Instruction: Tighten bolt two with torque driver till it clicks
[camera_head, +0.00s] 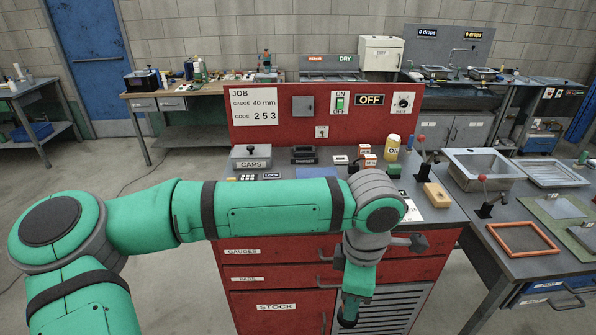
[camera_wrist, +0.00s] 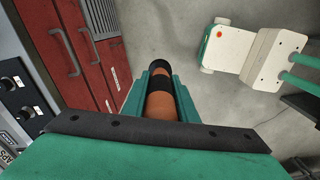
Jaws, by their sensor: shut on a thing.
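My gripper (camera_wrist: 162,98) is shut on a black and orange-brown banded cylinder (camera_wrist: 160,84), which looks like a tool handle and may be the torque driver. The cylinder lies between the two green fingers in the wrist view. In the head view my gripper (camera_head: 357,284) hangs low in front of the red cabinet (camera_head: 275,262), below the bench top, and a dark end of the held thing (camera_head: 348,312) shows under it. The working tip of the held thing is not clear. I cannot make out bolt two in either view.
The red bench's upright panel carries a job card (camera_head: 254,106), a green switch (camera_head: 340,101) and an OFF sign (camera_head: 370,99). A caps box (camera_head: 251,157), a yellow bottle (camera_head: 392,147) and a yellow block (camera_head: 436,195) stand on the bench top. A sink basin (camera_head: 483,166) is to the right.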

